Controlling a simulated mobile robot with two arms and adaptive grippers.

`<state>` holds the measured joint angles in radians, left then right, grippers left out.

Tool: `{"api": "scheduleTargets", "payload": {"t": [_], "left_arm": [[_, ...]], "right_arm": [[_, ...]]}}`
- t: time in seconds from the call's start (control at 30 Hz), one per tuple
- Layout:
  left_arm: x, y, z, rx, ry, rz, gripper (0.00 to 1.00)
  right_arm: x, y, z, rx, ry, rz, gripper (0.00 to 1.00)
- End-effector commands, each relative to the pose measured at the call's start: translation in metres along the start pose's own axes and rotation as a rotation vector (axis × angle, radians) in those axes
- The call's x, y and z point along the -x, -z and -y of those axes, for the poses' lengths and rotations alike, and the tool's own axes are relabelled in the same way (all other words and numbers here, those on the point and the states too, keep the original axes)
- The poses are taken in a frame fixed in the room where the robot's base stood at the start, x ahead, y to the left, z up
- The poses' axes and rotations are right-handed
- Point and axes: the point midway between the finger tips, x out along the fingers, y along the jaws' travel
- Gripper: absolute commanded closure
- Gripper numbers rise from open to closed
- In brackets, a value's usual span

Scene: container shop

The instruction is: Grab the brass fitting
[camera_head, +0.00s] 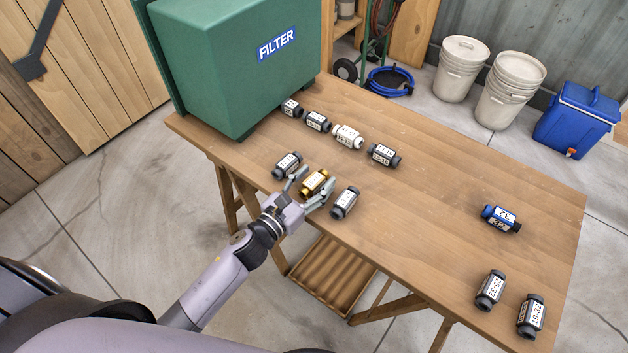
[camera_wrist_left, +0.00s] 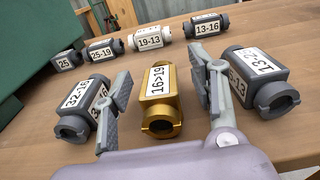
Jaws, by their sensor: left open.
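The brass fitting (camera_head: 315,183) is gold-coloured with a white label and lies on the wooden table (camera_head: 440,200) near its front edge. In the left wrist view the brass fitting (camera_wrist_left: 160,105) shows the label "16>19". My left gripper (camera_head: 310,189) is open, with one finger on each side of the brass fitting. In the left wrist view the gripper's fingers (camera_wrist_left: 160,92) stand apart from the fitting, with a gap on both sides. My right gripper is not in view.
Grey fittings flank it closely: one at left (camera_head: 287,165), one at right (camera_head: 345,202). Several more stand behind, including a white one (camera_head: 348,137). A green filter box (camera_head: 235,60) fills the table's back left. A blue fitting (camera_head: 500,218) lies right; mid-table is clear.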

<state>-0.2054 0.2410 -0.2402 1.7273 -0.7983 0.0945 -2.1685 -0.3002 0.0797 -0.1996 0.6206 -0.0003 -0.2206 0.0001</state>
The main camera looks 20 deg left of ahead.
Motion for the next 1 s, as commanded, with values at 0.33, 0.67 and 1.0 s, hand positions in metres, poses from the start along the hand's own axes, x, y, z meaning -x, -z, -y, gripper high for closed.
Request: {"api": "scheduleTargets", "payload": {"t": [0.33,0.67,1.0], "left_arm": [[-0.0026,0.0005,0.0,0.0,0.0,-0.001,0.52],[-0.0024,0.0004,-0.0001,0.0,0.0,0.0,0.74],[-0.0024,0.0005,-0.0002,-0.001,0.0,-0.001,0.97]], "right_arm": [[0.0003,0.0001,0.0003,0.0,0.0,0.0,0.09],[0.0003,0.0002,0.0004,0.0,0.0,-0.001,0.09],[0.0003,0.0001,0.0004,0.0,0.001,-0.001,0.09]]}}
